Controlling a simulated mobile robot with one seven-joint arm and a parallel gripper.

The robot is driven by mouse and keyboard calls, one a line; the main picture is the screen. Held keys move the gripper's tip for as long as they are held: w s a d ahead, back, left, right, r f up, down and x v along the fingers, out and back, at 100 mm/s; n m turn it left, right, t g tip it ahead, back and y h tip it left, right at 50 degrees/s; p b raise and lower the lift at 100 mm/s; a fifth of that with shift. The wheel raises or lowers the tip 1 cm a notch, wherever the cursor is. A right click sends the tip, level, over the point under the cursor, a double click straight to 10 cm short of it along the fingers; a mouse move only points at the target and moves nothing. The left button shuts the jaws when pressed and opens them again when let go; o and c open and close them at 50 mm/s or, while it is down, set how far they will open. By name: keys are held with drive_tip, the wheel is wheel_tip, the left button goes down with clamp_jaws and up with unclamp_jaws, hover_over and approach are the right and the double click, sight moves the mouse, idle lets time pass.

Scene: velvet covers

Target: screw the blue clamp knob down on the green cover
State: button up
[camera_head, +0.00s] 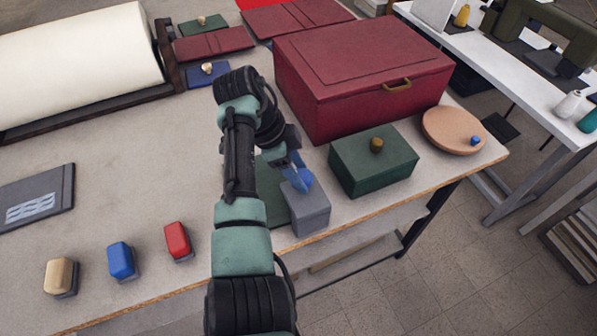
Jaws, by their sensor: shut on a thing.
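My gripper (293,174) points down at the near edge of the table, right of centre. It is shut on the blue clamp knob (304,183), which sits at the top of a grey block (310,212). A flat green cover (271,203) lies beside and partly behind the block, and my arm hides much of it. My fingers partly hide the knob, so I cannot tell how closely it sits against the block.
A green box (372,165) with a brass knob stands to the right, below a large red box (350,85). Red (178,240), blue (122,261) and tan (60,276) blocks stand at left.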

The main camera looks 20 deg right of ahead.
drive_tip(key=shift+f, duration=0.1)
drive_tip(key=o, duration=1.4)
drive_tip(key=shift+c, duration=0.2)
drive_tip(key=v, duration=1.3)
